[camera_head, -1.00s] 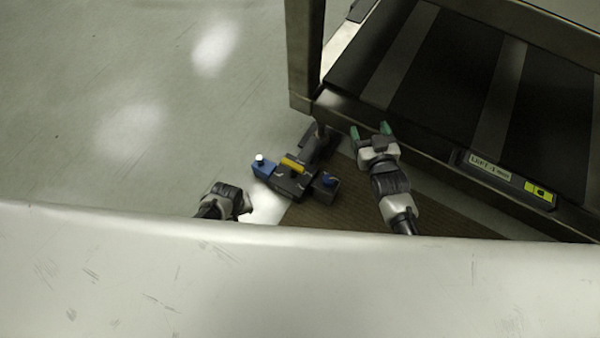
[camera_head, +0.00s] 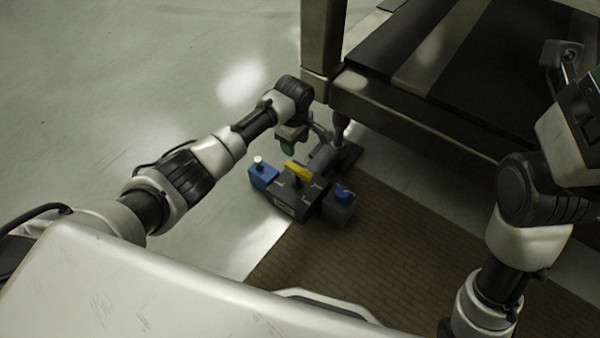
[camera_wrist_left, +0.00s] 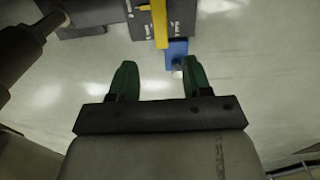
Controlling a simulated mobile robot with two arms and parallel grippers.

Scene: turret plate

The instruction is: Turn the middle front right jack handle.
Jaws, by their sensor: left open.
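The jack unit (camera_head: 297,198) is a dark block on the floor by the frame's corner leg. It has a yellow handle (camera_head: 299,172) on top, a blue block with a light knob (camera_head: 262,176) at its left and a dark block with a blue knob (camera_head: 343,192) at its right. My left gripper (camera_head: 290,146) is above its far left side, fingers down. In the left wrist view, its green fingers (camera_wrist_left: 160,80) are apart and empty, with the yellow handle (camera_wrist_left: 160,22) and blue block (camera_wrist_left: 176,56) beyond them. My right gripper is partly cut off at the right edge.
A brown mat (camera_head: 400,250) lies right of the jack. The grey floor at left is open.

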